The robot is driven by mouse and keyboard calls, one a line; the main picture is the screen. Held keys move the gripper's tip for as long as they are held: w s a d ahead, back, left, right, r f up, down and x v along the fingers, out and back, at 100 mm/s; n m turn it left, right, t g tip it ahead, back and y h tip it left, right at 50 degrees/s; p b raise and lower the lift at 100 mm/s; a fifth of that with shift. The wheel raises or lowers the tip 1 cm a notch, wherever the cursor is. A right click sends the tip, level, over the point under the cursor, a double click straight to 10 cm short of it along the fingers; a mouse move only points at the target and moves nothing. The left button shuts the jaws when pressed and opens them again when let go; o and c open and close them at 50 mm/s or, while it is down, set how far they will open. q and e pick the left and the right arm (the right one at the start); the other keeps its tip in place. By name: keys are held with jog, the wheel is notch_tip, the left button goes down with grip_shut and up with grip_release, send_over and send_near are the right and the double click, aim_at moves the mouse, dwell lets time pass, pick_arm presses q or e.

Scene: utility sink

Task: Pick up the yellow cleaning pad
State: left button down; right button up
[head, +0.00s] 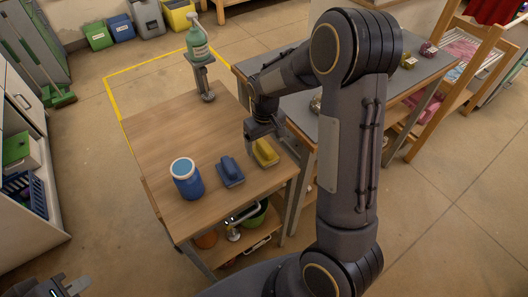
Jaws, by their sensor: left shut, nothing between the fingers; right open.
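The yellow cleaning pad (265,155) lies on the wooden table top near its right edge. My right gripper (261,133) is open and points down just behind and above the pad, close to it. Whether its fingers touch the pad or reach around it, I cannot tell. My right arm crosses the middle of the view and hides part of the table's right side. My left gripper (75,287) is shut and empty at the bottom left corner, far from the table.
The table's middle (175,125) is clear. A grey-topped table adjoins at right.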

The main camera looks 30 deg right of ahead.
aim_at(264, 145)
notch_tip(264, 145, down, 4)
jog(key=shift+f, duration=0.2)
jog(key=shift+c, duration=0.3)
jog(key=c, duration=1)
